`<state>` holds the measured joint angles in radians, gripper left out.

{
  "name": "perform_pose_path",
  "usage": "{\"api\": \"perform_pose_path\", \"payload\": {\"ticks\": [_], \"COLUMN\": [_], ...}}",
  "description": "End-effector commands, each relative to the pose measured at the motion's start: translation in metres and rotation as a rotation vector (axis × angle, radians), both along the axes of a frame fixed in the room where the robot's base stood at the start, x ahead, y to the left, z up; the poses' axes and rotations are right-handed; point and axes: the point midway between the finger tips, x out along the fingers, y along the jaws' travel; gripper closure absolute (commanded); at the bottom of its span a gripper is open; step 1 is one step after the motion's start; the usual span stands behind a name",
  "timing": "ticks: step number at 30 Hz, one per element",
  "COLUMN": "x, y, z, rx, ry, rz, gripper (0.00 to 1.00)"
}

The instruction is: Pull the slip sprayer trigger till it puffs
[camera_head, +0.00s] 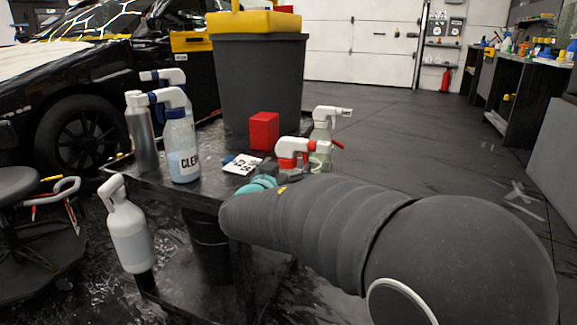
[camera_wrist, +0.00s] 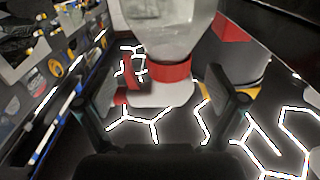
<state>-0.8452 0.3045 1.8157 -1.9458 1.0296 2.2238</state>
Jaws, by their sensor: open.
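A sprayer with a red and white trigger head (camera_head: 296,148) stands on the dark cart (camera_head: 190,190), partly hidden behind my arm. In the wrist view a translucent bottle (camera_wrist: 170,30) with a red collar (camera_wrist: 165,74) and a white head (camera_wrist: 160,96) appears upside down between my fingers. My gripper (camera_wrist: 165,100) is open, with one finger on each side of the head and a visible gap at each. In the head view only a teal part of my gripper (camera_head: 262,184) shows beside the arm. I see no label naming the slip sprayer, and no puff.
A white-headed clear sprayer (camera_head: 325,122) stands just behind. A labelled bottle (camera_head: 182,150) and a silver bottle (camera_head: 143,135) stand at left; a white bottle (camera_head: 130,235) hangs at the cart's side.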

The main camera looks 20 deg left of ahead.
Motion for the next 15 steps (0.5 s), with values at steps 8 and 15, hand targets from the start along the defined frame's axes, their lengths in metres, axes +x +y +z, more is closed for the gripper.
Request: {"api": "perform_pose_path", "payload": {"ticks": [8,15], "x": [-0.048,-0.091], "y": [0.004,0.007], "z": [0.001,0.001], "rx": [0.001,0.001], "ry": [-0.001,-0.001], "rz": [0.003,0.001], "gripper": [0.06,0.06]}}
